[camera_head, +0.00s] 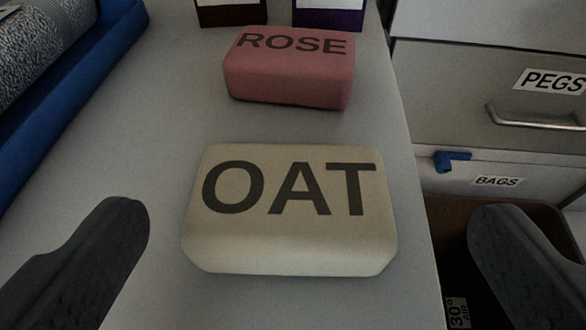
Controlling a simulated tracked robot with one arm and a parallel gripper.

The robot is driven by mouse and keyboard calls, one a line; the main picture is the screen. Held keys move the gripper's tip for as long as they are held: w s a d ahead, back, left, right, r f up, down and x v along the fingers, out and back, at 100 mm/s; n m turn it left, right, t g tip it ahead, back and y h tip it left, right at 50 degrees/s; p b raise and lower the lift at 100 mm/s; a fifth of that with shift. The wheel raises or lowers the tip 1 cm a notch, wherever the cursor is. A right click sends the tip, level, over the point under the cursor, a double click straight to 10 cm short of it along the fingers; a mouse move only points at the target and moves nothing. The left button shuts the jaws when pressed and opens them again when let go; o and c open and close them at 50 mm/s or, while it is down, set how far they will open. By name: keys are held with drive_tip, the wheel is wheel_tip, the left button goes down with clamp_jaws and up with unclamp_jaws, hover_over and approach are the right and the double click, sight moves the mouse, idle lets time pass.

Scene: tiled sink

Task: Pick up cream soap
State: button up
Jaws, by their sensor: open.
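The cream soap (290,235) is a rounded block lettered "OAT". It lies flat on the grey counter in the middle of the head camera view, lettering facing up. My gripper (310,235) is open, with one dark finger at the lower left and the other at the lower right. The soap shows between the two fingers, with a gap on each side, and neither finger appears to touch it. The right finger shows beyond the counter's right edge. How high the fingers are above the counter cannot be told.
A pink soap (290,75) lettered "ROSE" lies just behind the cream one. Two dark boxes (328,16) stand behind it. A blue tray (75,85) lies at the left. Past the counter's (160,150) right edge are drawers labelled "PEGS" (545,95) and "BAGS" (500,165).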

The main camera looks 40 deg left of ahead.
sight(292, 213)
drive_tip(key=x, duration=0.5)
drive_tip(key=shift+s+a+f+b, duration=0.2)
drive_tip(key=shift+f+b, duration=0.05)
drive_tip(key=shift+b, duration=0.15)
drive_tip(key=c, duration=1.1)
